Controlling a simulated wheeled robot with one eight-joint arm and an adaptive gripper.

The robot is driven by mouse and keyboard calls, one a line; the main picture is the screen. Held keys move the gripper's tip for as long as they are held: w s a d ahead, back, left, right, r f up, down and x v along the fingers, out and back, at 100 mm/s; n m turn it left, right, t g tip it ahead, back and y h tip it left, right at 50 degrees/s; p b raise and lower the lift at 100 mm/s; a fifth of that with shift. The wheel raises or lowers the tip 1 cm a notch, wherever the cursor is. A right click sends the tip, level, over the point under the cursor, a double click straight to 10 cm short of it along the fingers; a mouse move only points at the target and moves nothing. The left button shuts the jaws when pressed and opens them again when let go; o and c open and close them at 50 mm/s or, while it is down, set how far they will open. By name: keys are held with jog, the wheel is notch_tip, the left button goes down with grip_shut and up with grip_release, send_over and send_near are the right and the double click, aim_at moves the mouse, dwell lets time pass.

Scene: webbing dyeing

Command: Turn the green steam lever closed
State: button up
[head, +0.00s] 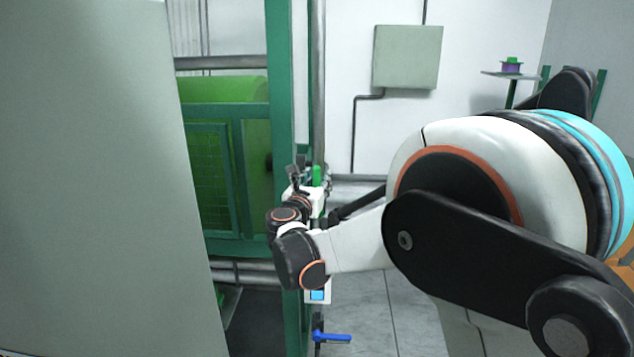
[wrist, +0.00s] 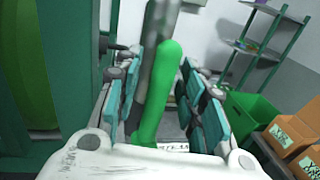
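The green steam lever (head: 317,175) stands upright beside the green machine frame in the head view. In the wrist view the lever (wrist: 158,95) leans a little to the right, in front of a grey pipe. My gripper (wrist: 160,88) is open, with its teal-padded fingers on either side of the lever. A gap shows on the left of the lever; the right finger is closer to it, and I cannot tell whether it touches. In the head view my gripper (head: 304,174) is small and partly hidden by my own wrist. The lever's pivot is hidden.
The green frame post (head: 280,100) and vertical pipe (head: 318,80) stand close to my gripper. A blue lever (head: 332,338) is lower down. A large grey panel (head: 90,180) fills the left. A green crate (wrist: 252,118) and cardboard boxes (wrist: 285,137) are at right in the wrist view.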

grip_shut()
jog(key=shift+d, duration=0.15)
jog(key=d+f+m+g+y+b, duration=0.1)
jog(key=d+f+m+y+b, duration=0.2)
jog(key=d+f+m, duration=0.6)
jog(key=shift+s+f+m+g+b, duration=0.35)
jog(key=shift+m+b, duration=0.9)
jog(key=shift+m, duration=2.15)
jog(key=shift+w, duration=0.1)
grip_release()
jog(key=shift+r, duration=0.1)
